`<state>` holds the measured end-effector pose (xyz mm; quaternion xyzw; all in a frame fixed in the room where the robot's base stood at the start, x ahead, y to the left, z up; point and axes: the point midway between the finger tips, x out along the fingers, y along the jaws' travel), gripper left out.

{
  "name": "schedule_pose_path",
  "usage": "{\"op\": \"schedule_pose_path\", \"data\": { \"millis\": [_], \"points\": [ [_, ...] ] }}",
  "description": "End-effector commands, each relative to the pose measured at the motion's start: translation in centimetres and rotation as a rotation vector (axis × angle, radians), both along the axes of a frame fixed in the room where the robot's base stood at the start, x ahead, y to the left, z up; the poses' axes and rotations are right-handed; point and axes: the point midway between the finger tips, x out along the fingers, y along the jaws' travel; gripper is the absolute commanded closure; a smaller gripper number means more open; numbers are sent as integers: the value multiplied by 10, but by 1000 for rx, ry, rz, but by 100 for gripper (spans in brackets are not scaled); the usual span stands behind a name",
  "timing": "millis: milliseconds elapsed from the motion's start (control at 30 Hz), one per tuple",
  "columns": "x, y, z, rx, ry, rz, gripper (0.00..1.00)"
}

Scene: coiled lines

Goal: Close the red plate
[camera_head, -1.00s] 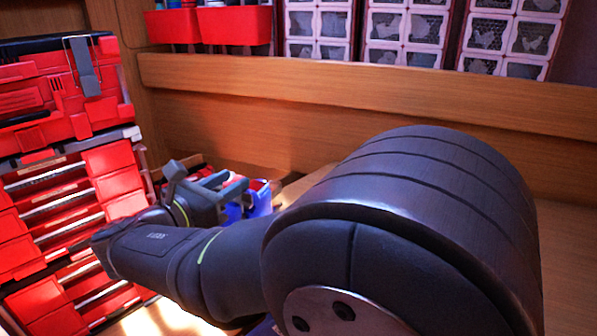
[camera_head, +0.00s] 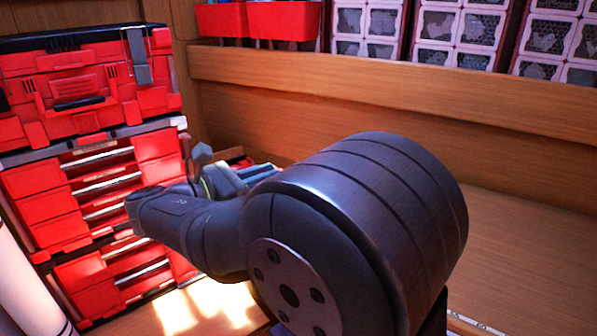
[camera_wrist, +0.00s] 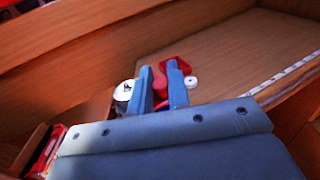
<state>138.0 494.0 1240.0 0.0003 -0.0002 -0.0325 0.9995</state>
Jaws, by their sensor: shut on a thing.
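In the wrist view, the two blue-grey fingers of my gripper (camera_wrist: 161,85) stand close together with a red piece (camera_wrist: 160,84) between them. The fingers are shut on this red piece. More red with an angular outline (camera_wrist: 184,65) shows just beyond the fingertips. I cannot tell whether both are one plate, as the fingers hide part of it. In the head view my gripper (camera_head: 262,171) is mostly hidden behind my own arm, and the red piece is not clear there.
A tall red toolbox with drawers (camera_head: 70,90) stands at the left. A wooden ledge (camera_head: 400,90) runs along the back, with red bins (camera_head: 285,20) above. A round white-topped thing (camera_wrist: 124,90) and a small white disc (camera_wrist: 191,82) lie near the fingers. The wooden surface at right (camera_wrist: 240,50) is clear.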

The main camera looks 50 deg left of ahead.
Motion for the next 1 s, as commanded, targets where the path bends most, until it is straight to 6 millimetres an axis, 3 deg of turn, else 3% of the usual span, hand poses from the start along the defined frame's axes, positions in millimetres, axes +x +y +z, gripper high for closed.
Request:
{"op": "schedule_pose_path", "data": {
  "millis": [233,600,633,700,1000],
  "points": [
    [-1,7,0,0,-1,-128,100],
    [-2,7,0,0,0,-141,100],
    [-2,7,0,0,0,-141,78],
    [-2,7,0,0,0,-141,64],
    [-2,7,1,0,0,-140,64]
  ]
}}
